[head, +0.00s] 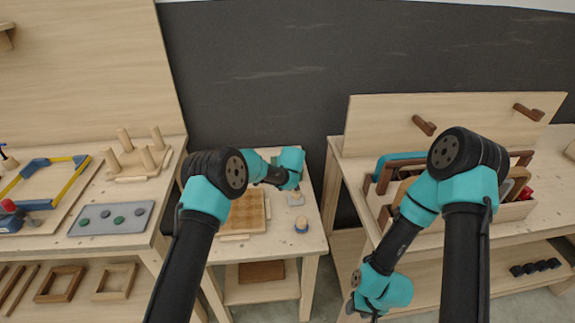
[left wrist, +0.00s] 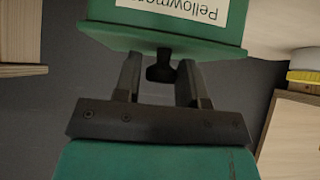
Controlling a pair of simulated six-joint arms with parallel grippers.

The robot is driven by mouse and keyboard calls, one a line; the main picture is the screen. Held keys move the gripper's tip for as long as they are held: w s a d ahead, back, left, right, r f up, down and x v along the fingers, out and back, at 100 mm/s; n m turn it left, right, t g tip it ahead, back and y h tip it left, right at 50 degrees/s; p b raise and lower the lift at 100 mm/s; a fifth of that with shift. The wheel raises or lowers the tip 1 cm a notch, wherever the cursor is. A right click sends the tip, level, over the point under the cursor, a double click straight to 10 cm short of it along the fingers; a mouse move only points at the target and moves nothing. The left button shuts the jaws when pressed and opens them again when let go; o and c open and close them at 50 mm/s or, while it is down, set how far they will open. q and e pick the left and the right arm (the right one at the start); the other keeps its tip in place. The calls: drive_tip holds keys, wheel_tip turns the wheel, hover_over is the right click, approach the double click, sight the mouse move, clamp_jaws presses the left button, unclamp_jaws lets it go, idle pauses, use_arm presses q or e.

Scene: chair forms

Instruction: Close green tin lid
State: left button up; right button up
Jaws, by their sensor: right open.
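In the left wrist view, a green tin (left wrist: 165,22) with a white label (left wrist: 190,12) fills the top; the label's text is upside down. A small dark knob (left wrist: 160,72) sticks out from its green rim. My left gripper (left wrist: 159,76) is open, one finger on each side of the knob, with gaps visible.
The middle table (head: 262,255) holds a wooden grid board (head: 240,213) and a small round piece (head: 301,226). A grey tray (head: 112,218) and a peg board (head: 138,160) are on the left bench. A yellow-and-white container (left wrist: 304,68) shows in the left wrist view.

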use_arm(q)
drive_tip(key=shift+o, duration=0.7)
drive_tip(key=shift+s+a+f, duration=0.15)
drive_tip(key=shift+s+f, duration=0.1)
drive_tip(key=shift+f, duration=0.6)
drive_tip(key=shift+s+r, duration=0.3)
drive_tip(key=shift+r, duration=0.1)
drive_tip(key=w+r+v, duration=0.1)
drive_tip(key=v, duration=1.6)
drive_tip(key=shift+d, duration=0.2)
drive_tip(key=shift+s, duration=0.2)
